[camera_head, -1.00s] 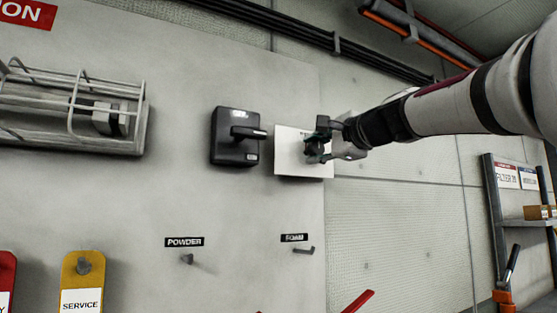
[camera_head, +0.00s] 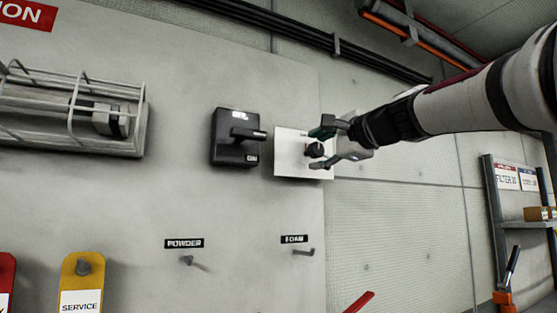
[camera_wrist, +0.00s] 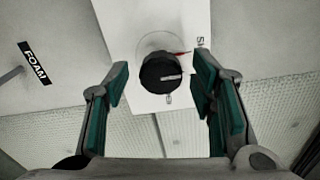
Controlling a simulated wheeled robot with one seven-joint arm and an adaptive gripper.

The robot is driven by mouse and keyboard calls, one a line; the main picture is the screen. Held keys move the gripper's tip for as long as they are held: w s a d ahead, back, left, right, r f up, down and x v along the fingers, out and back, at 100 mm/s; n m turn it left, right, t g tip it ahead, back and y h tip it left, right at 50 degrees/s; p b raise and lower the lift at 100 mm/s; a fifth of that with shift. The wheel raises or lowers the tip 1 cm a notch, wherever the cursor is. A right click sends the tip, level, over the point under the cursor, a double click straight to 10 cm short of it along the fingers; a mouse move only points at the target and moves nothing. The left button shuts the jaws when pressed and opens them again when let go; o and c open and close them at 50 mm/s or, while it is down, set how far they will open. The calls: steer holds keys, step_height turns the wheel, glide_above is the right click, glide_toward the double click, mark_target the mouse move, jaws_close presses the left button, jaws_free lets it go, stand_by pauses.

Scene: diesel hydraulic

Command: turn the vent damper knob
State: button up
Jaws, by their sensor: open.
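The vent damper knob (camera_head: 315,150) is a round black knob on a white plate (camera_head: 288,163) on the grey wall panel. In the wrist view the knob (camera_wrist: 161,73) has a light pointer line and sits ahead of the fingertips, roughly midway between them. A red mark and partly cut-off lettering show on the plate (camera_wrist: 127,45) beside it. My gripper (camera_wrist: 158,80) is open, with one teal-padded finger on each side of the knob and visible gaps. In the head view my gripper (camera_head: 322,148) reaches in from the right, its fingers above and below the knob.
A black lever switch box (camera_head: 234,137) is mounted just left of the plate. Hooks labelled POWDER (camera_head: 187,260) and FOAM (camera_head: 304,252) are below. A caged lamp (camera_head: 75,110) is at far left. A shelf (camera_head: 515,222) stands at right.

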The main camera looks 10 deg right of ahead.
steer(key=v, duration=1)
steer(key=shift+s, duration=0.25)
steer(key=s+a+f+n+g, duration=0.3)
steer(key=s+f, duration=0.1)
steer(key=f, duration=0.6)
steer(key=s+a+f+n+g, duration=0.25)
steer(key=s+f, duration=0.25)
steer(key=f, duration=0.5)
steer(key=s+a+f+n+g, duration=0.2)
steer(key=s+f+n+g, duration=0.2)
steer(key=f, duration=0.5)
steer(key=s+d+f+n+g+h, duration=0.2)
steer(key=s+f+n+g+h, duration=0.1)
steer(key=s+f, duration=0.65)
steer(key=s+d+f+n+g+h, duration=0.2)
steer(key=s+f+n+g+h, duration=0.15)
steer(key=s+f, duration=0.55)
step_height(320, 180, up, 13)
steer(key=w+t+p, duration=0.1)
steer(key=t+p, duration=0.2)
steer(key=p, duration=0.9)
steer(key=shift+w+y, duration=0.2)
steer(key=shift+y, duration=0.25)
